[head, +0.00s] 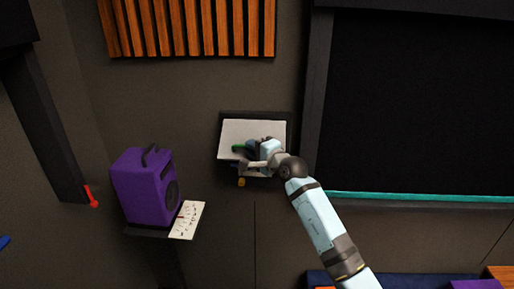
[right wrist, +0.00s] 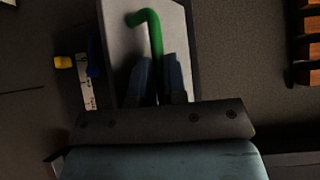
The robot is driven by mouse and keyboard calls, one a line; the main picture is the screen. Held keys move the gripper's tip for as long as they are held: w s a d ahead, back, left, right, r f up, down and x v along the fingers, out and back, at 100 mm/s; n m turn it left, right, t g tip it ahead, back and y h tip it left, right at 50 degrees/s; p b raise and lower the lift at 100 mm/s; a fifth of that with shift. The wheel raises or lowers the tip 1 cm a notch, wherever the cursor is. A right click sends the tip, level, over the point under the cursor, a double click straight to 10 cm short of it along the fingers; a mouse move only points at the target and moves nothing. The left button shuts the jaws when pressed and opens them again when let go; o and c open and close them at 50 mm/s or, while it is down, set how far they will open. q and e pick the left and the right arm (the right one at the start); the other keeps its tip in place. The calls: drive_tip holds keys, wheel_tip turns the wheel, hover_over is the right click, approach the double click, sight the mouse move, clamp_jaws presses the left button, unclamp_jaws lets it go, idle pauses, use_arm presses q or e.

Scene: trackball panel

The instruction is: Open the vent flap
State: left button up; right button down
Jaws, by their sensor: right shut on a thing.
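The vent flap (head: 238,128) is a pale panel in a dark frame on the wall, at the middle of the head view. It also shows in the right wrist view (right wrist: 122,50). A green bent handle (right wrist: 152,28) lies over the pale panel, and its end shows in the head view (head: 238,148). My right gripper (head: 254,149) is in front of the flap. Its dark blue fingers (right wrist: 160,75) are shut on the handle's lower part, which they hide. I cannot tell how far the flap stands from its frame. My left gripper is out of view.
A purple speaker (head: 142,188) and a white card (head: 187,220) are on a shelf at left. A dark panel with a teal ledge (head: 420,197) is at right.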

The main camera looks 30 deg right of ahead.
drive_tip(key=shift+d+r, duration=0.1)
drive_tip(key=shift+d, duration=0.05)
drive_tip(key=c, duration=1.2)
unclamp_jaws()
drive_tip(key=shift+w, duration=0.1)
drive_tip(key=shift+o, duration=0.2)
drive_tip(key=shift+w+f, duration=0.1)
drive_tip(key=shift+f, duration=0.1)
drive_tip(key=shift+s, duration=0.25)
drive_tip(key=b+v, duration=0.4)
drive_tip(key=v, duration=0.9)
drive_tip(key=shift+s, duration=0.2)
